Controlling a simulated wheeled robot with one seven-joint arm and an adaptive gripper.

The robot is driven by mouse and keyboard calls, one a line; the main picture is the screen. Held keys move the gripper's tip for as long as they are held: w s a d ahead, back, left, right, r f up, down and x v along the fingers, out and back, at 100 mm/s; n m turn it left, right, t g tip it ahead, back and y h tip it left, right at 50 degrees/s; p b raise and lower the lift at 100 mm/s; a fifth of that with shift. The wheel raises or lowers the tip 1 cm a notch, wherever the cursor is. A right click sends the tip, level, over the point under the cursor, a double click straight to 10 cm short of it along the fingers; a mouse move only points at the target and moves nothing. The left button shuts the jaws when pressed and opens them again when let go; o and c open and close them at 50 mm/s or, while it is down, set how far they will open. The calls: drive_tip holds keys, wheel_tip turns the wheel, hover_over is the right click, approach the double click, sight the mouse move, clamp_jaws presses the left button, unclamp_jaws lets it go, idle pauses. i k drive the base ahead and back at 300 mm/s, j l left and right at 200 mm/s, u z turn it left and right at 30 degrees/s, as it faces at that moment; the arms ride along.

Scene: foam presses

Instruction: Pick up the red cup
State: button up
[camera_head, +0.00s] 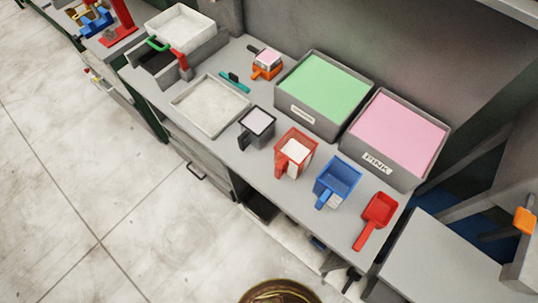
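The red cup (309,145) is a square, open-topped cup with a handle on its front left side. It stands upright on the grey worktop (222,140), with a white patch showing inside or on it; I cannot tell which. A blue cup (338,176) stands to its right and a dark grey cup (257,124) to its left, both apart from it. A red scoop (377,213) lies farther right, near the worktop's end. My gripper is not in view, and nothing covers the red cup.
Behind the cups stand a bin of green material (322,90) and a bin of pink material (399,135). An empty-looking pale tray (210,104), a teal tool (235,83) and an orange cup (266,70) are to the left. The floor (90,190) in front is clear.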

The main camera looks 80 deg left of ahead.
sight(295, 151)
drive_tip(key=u, duration=2.65)
drive_tip(key=z, duration=2)
drive_tip(key=u, duration=2)
drive_tip(key=j+z, duration=0.2)
drive_tip(key=z, duration=0.25)
drive_tip(key=k+j+z, duration=0.1)
drive_tip(key=z, duration=0.3)
drive_tip(key=k+j+z, duration=0.1)
drive_tip(key=j+z, duration=0.2)
drive_tip(key=z, duration=0.15)
drive_tip(key=k+j+z, duration=0.15)
drive_tip(key=z, duration=0.25)
